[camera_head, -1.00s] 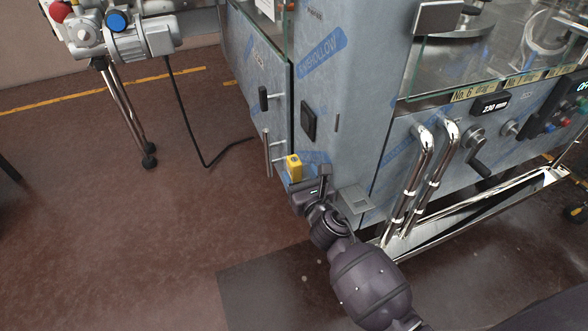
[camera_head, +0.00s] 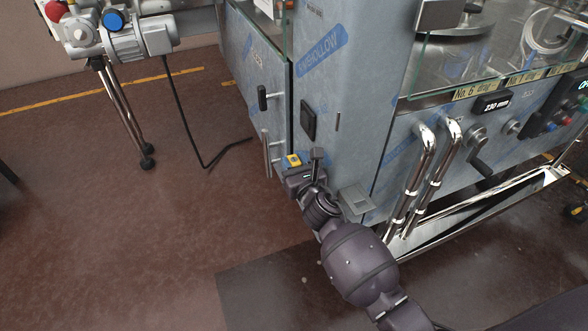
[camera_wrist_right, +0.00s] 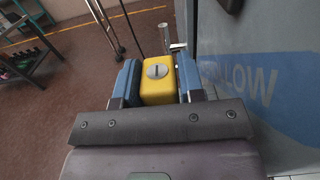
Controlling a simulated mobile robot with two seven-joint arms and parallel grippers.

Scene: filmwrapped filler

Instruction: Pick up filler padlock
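The filler padlock is a yellow block (camera_head: 293,160) with a round grey keyhole plate, at the lower edge of the cabinet door. In the right wrist view the padlock (camera_wrist_right: 160,80) sits between the two blue finger pads of my right gripper (camera_wrist_right: 159,83). The padlock's shackle and far side are hidden. My left gripper is not in view.
The film-wrapped machine cabinet (camera_head: 345,110) stands close to the right of my gripper. A vertical door handle (camera_head: 266,153) is just left of the padlock. Chrome pipes (camera_head: 425,175) stand at right. The brown floor (camera_head: 120,240) at left is mostly clear.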

